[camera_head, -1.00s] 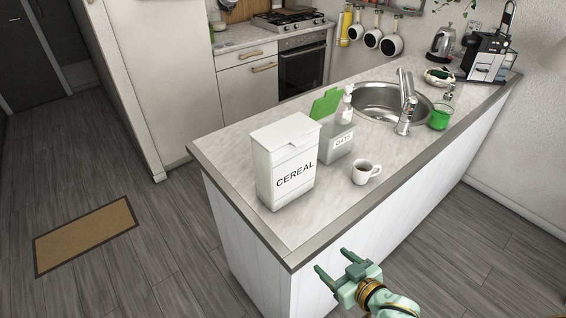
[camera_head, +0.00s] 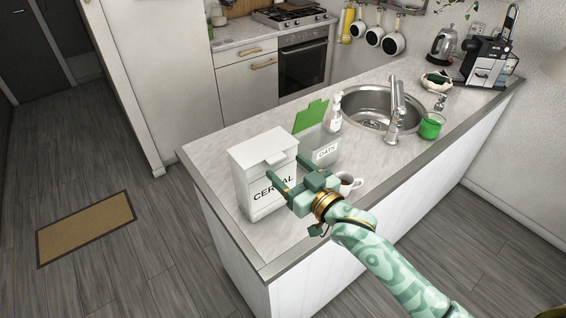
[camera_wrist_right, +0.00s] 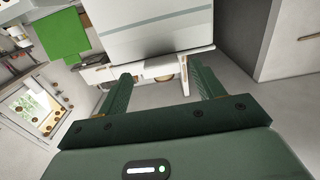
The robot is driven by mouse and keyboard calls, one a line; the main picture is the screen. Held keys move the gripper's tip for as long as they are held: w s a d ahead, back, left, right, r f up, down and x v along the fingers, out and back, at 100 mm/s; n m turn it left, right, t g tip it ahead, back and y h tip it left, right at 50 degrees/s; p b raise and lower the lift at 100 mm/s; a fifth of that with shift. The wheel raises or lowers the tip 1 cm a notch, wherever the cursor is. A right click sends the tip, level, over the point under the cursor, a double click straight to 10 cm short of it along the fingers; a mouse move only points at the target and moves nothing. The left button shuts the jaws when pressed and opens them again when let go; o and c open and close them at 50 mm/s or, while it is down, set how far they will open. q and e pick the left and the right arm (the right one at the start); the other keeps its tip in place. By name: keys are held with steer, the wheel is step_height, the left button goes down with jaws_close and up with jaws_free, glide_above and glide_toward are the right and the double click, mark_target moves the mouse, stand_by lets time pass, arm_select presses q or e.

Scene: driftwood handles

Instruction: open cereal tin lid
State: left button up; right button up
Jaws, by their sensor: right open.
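The white cereal tin (camera_head: 246,183) stands upright near the front left corner of the counter, its lid (camera_head: 258,145) shut flat on top. A small tab (camera_head: 276,157) juts out at the lid's front edge. My right gripper (camera_head: 287,166) is open and empty, in front of the tin at about the height of its upper part, covering part of the lettering. In the right wrist view, the pale tin (camera_wrist_right: 150,28) fills the top middle, beyond the two spread fingers (camera_wrist_right: 164,78). I cannot tell whether a finger touches it. My left gripper is not in view.
The oats container (camera_head: 322,150) with a green lid (camera_head: 310,116) raised stands right behind the tin. A mug (camera_head: 348,184) sits close to my right gripper, partly hidden. The counter's front edge (camera_head: 300,255) runs below my arm.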

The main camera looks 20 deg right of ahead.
mark_target(279, 161)
steer(key=shift+x, duration=1.5)
